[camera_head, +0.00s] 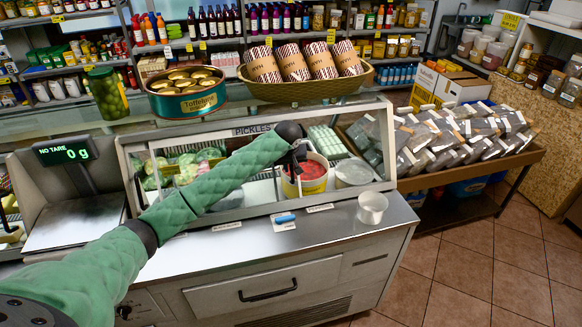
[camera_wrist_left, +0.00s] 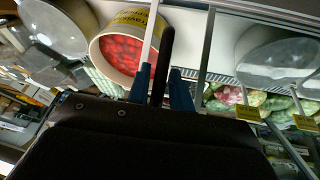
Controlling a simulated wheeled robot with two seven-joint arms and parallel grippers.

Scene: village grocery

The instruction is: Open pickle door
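The pickle case is a slanted glass-fronted display (camera_head: 237,197) with a PICKLES label on top. My left arm in a green sleeve reaches across it. My left gripper (camera_head: 301,153) is at the glass front, near a tub with a red top (camera_head: 310,176). In the left wrist view, the blue fingertips of my left gripper (camera_wrist_left: 163,88) stand apart on either side of a narrow dark upright bar (camera_wrist_left: 166,55). I cannot tell whether they press on it. The red-filled tub (camera_wrist_left: 122,48) shows behind the glass front. My right gripper is out of view.
A green-lit scale (camera_head: 68,152) stands left of the case. A Toffelini tin (camera_head: 188,102) and a wicker basket (camera_head: 300,90) sit on top. Open floor lies at right.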

